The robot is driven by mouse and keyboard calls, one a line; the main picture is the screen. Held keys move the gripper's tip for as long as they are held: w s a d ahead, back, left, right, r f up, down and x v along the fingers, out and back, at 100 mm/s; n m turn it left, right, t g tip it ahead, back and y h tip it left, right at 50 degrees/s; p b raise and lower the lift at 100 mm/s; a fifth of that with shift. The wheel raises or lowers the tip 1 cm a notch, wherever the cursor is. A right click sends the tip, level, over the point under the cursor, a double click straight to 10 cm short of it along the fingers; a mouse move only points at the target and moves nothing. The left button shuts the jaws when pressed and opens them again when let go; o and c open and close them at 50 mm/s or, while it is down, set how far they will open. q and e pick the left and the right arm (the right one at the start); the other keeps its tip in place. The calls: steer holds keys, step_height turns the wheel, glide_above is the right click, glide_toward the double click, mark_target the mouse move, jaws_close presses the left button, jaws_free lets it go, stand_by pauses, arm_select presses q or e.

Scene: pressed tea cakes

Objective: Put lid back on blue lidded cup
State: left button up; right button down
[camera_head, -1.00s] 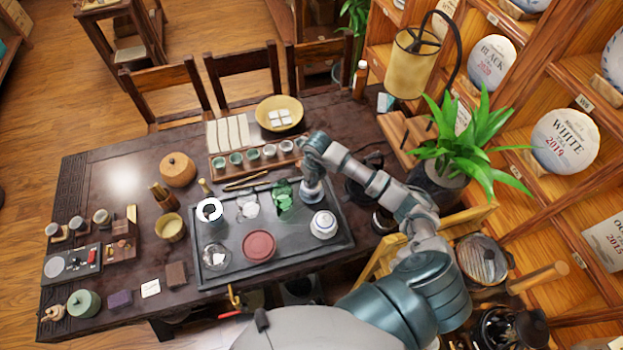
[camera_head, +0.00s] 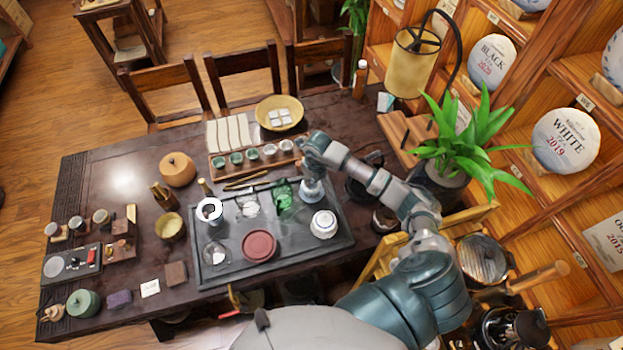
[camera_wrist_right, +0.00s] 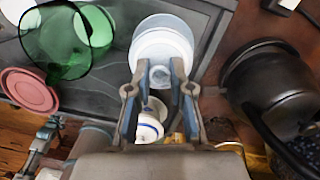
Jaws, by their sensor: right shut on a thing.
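My right gripper (camera_head: 312,180) reaches down over the right half of the dark tea tray (camera_head: 340,243). Its fingers (camera_wrist_right: 160,90) are shut on a small part of a pale blue-white round piece (camera_wrist_right: 160,45), which looks like the blue cup's lid held by its knob. In the head view, the pale blue-white cup (camera_head: 312,192) shows just below the fingers, partly hidden by them. I cannot tell whether the lid touches the cup rim.
A green glass (camera_head: 284,200) stands close left of the gripper. A white lidded cup (camera_head: 324,224) stands nearer, and it also shows in the wrist view (camera_wrist_right: 150,125). A red round piece (camera_head: 259,246) lies left. A black kettle (camera_wrist_right: 270,85) stands close right.

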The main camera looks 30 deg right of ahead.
stand_by(0.4)
steer(key=shift+c, duration=2.3)
jaws_free()
steer(key=shift+r+p, duration=2.4)
steer(key=shift+r, duration=1.05)
jaws_close()
